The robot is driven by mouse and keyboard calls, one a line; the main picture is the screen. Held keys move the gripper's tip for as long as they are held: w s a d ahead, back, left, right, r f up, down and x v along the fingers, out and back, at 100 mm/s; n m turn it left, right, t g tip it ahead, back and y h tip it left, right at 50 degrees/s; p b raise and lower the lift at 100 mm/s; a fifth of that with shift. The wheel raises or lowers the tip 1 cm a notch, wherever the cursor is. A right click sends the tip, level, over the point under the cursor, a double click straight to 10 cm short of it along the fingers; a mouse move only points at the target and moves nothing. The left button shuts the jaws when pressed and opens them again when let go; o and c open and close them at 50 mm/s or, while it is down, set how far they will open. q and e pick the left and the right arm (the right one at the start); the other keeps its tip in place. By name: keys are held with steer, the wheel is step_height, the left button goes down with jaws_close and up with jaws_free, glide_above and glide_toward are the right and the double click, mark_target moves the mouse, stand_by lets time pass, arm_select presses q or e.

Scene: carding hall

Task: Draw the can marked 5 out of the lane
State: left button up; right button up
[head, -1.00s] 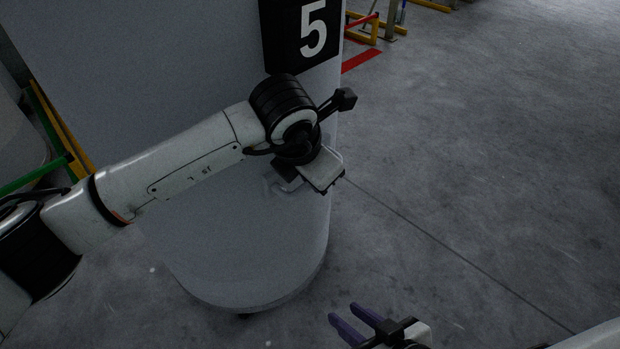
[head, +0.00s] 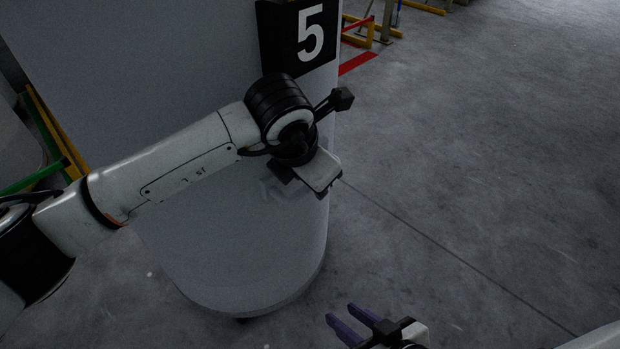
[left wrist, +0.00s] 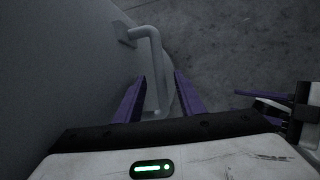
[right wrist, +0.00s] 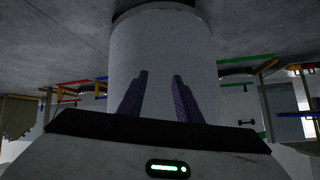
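The can marked 5 is a big grey cylinder (head: 250,265) standing upright on the floor, with a black plate bearing a white 5 (head: 308,38) high on its side. My left arm reaches across its front. My left gripper is beside the can's wall; the head view hides its fingers. In the left wrist view, its purple fingers (left wrist: 158,88) are open, one on each side of the can's bent grey handle (left wrist: 152,50); no clear contact shows. My right gripper (head: 343,320) is open and empty, low and apart from the can. The right wrist view shows a pale cylinder (right wrist: 160,45) beyond its fingers.
Yellow and red rails (head: 358,30) and a red floor strip (head: 357,63) lie behind the can. A green and yellow frame (head: 45,125) and another pale rounded body (head: 18,140) stand at left. The floor (head: 480,150) at right is clear.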

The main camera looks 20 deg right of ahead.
arm_select(q)
steer(key=p+v, duration=0.1)
steer(key=v, duration=0.8)
steer(key=shift+r, duration=0.2)
arm_select(e)
steer(key=shift+d+r, duration=0.15)
steer(key=shift+r, duration=0.2)
arm_select(q)
steer(key=shift+s, duration=0.1)
